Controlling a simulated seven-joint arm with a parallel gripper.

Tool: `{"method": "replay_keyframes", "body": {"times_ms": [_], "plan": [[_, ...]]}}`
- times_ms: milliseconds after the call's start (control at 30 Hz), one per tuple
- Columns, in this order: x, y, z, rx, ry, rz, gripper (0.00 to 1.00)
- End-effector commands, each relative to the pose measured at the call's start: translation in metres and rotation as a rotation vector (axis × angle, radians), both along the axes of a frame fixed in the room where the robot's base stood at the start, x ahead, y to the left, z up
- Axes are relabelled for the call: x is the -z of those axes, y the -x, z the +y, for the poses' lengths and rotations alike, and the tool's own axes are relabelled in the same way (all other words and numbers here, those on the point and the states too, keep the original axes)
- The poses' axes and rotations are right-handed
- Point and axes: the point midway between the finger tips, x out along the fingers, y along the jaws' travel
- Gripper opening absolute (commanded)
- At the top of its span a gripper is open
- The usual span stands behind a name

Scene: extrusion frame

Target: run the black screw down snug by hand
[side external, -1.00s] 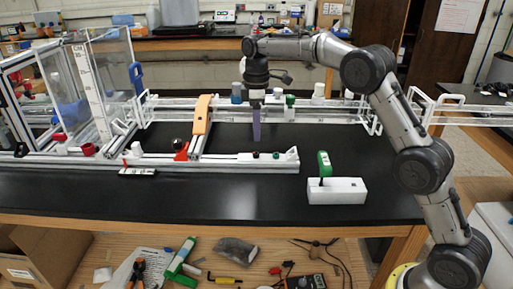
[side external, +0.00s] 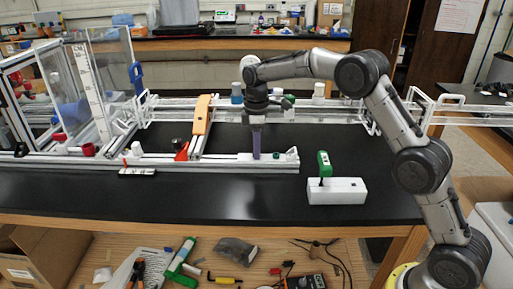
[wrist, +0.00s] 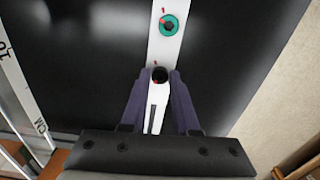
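The black screw (wrist: 159,74) shows as a round dark head on the pale bar (wrist: 167,45) in the wrist view. My gripper (wrist: 161,76) has two purple fingers, one on each side of the screw head. The fingers stand apart; whether they touch the head is too fine to tell. In the side view my gripper (side external: 256,156) points straight down at the bar, and its fingers hide the screw there. A green ring-shaped part (wrist: 168,25) with a dark centre sits farther along the bar; it also shows in the side view (side external: 276,155).
A white block (side external: 343,191) holding a green-handled tool (side external: 324,164) stands to the right on the black table. An orange bracket (side external: 202,114) and a red part (side external: 182,152) are on the frame to the left. The black tabletop in front is mostly clear.

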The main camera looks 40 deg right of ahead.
Motion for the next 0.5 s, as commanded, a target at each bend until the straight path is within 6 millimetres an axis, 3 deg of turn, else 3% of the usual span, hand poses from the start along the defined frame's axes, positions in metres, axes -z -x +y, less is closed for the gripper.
{"method": "replay_keyframes", "body": {"times_ms": [33, 133, 500], "plan": [[-0.0002, 0.0000, 0.0000, 0.000, 0.000, 0.000, 0.18], [-0.0003, 0.0000, 0.0000, 0.000, 0.000, 0.000, 0.00], [-0.0005, -0.0001, 0.0001, 0.015, 0.000, 0.000, 0.00]]}}
